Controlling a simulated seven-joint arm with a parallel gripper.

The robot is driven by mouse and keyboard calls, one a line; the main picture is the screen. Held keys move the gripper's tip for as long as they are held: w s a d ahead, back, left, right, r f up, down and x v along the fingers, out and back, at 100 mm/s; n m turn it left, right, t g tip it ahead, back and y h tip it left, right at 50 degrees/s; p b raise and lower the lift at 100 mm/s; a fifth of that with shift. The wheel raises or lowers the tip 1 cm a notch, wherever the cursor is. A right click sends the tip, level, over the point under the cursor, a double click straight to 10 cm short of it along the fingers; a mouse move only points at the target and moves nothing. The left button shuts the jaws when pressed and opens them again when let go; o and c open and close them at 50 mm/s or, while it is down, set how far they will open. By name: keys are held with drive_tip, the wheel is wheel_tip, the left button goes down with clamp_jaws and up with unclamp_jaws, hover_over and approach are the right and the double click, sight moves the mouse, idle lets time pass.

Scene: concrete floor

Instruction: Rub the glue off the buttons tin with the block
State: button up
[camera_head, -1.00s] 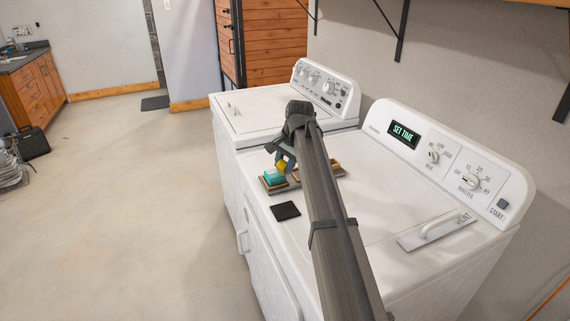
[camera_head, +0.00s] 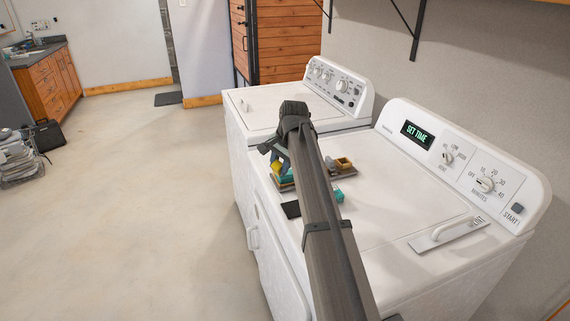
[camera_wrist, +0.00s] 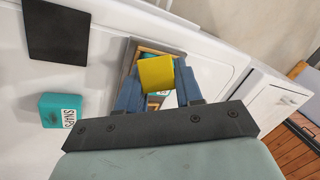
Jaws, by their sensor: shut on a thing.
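My gripper (camera_wrist: 160,92) is shut on a yellow block (camera_wrist: 156,72), which also shows in the head view (camera_head: 277,168). In the wrist view, the block is between the blue fingers, above a wood-edged tray (camera_wrist: 128,60). A teal object (camera_wrist: 154,103) shows partly behind the block and fingers; a teal item (camera_head: 287,177) shows below the gripper in the head view. Whether the block touches it is unclear. A teal tin marked SNAPS (camera_wrist: 62,110) stands apart to the left. I read no buttons label and see no clear glue.
A dark square mat (camera_wrist: 57,35) lies on the white machine top (camera_head: 400,205), partly behind my arm in the head view. Control panels (camera_head: 460,155) rise at the back. The machine top at right is mostly clear.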

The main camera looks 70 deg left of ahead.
drive_tip(key=shift+r, duration=0.15)
drive_tip(key=shift+r, duration=2.85)
drive_tip(key=shift+r, duration=0.1)
drive_tip(key=shift+r, duration=1.4)
